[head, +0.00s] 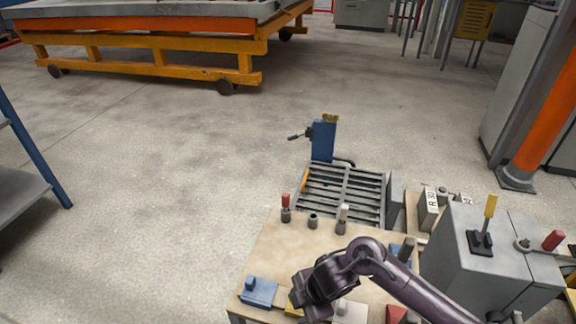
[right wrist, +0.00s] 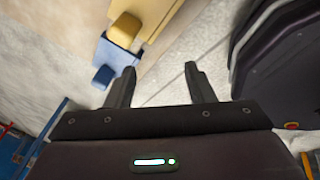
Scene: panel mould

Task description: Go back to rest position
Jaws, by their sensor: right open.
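My right arm comes into the head view from the lower right. Its gripper (head: 310,295) hangs over the front part of the wooden table (head: 275,250). In the right wrist view the two fingers of the right gripper (right wrist: 160,85) stand apart with nothing between them, and concrete floor shows behind the gap. A blue block (right wrist: 113,62) and a yellow block (right wrist: 125,30) lie just beyond the left finger, apart from it as far as I can tell. My left gripper is not in view.
The blue block piece (head: 258,291) sits at the table's front left. Upright pegs (head: 313,220) stand at the back. A grey slatted rack (head: 345,192) with a blue post (head: 323,140) is behind. Grey boxes (head: 480,262) stand right. Open floor (head: 150,180) lies left.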

